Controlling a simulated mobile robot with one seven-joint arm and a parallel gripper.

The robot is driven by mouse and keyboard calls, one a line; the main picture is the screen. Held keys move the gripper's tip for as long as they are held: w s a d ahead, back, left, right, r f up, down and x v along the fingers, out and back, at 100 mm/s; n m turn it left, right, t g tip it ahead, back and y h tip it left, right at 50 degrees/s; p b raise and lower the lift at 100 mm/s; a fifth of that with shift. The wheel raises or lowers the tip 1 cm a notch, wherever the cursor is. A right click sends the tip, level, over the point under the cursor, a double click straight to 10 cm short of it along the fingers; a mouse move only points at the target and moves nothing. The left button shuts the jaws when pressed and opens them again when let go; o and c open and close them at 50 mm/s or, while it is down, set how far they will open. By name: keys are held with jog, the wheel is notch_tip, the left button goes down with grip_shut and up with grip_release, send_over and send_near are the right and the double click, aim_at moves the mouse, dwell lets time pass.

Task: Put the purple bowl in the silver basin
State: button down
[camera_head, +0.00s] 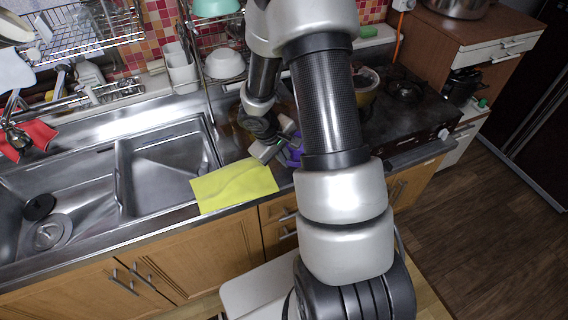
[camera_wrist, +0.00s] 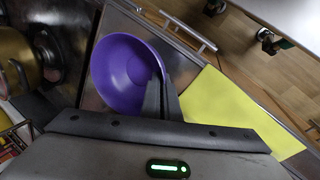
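The purple bowl (camera_wrist: 122,75) is open side up in the wrist view. In the head view only a small part of the purple bowl (camera_head: 294,151) shows, mostly hidden by my arm. My gripper (camera_wrist: 163,88) has one finger inside the bowl and one outside, close together across its rim. In the head view my gripper (camera_head: 268,148) is at the counter, right of the sink. I cannot tell if the bowl touches the counter. The silver basin (camera_head: 165,170) is the sink at the left, and it has a smaller right compartment.
A yellow cloth (camera_head: 235,186) lies between the sink and bowl. A dark lid (camera_head: 40,207) and drain are in the left compartment. A dish rack (camera_head: 210,70) with a white bowl (camera_head: 225,64) stands behind. A stove with a pot is at right.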

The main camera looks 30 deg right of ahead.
jog(key=shift+f, duration=1.3)
jog(key=shift+f+b, duration=0.2)
jog(key=shift+b, duration=0.2)
jog(key=c, duration=2)
grip_release()
jog(key=shift+r, duration=0.1)
